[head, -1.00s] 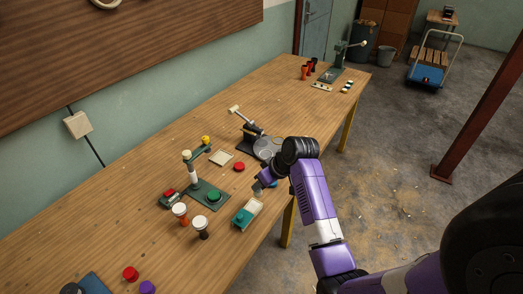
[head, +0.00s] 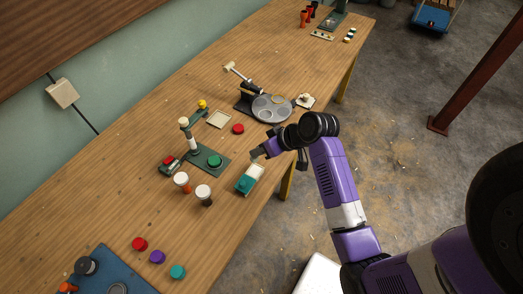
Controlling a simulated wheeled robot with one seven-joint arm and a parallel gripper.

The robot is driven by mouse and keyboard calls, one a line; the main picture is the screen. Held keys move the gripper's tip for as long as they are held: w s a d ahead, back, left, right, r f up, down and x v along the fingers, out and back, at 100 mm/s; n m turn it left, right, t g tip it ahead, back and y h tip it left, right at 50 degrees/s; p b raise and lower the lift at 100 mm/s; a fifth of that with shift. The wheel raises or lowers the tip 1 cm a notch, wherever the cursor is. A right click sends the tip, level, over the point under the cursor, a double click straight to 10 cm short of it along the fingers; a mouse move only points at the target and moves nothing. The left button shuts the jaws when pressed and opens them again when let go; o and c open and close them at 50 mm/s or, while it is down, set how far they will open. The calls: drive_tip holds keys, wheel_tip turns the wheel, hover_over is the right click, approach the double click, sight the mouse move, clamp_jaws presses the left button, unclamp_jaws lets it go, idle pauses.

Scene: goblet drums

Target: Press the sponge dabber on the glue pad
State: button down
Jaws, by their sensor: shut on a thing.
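Two white-topped goblet drums (head: 203,192) stand left of the pad. A blue mat (head: 110,262) lies front left.

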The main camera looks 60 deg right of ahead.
drive_tip(key=shift+f+b, duration=2.6)
drive_tip(key=shift+f, duration=0.3)
drive_tip(key=shift+f, duration=0.7)
idle(0.4)
drive_tip(key=shift+s, duration=0.1)
wheel_tip(320, 180, up, 6)
drive_tip(key=p, duration=0.5)
drive_tip(key=shift+f, duration=0.25)
drive_tip(key=shift+r+p, duration=0.35)
drive_tip(key=shift+r, duration=0.55)
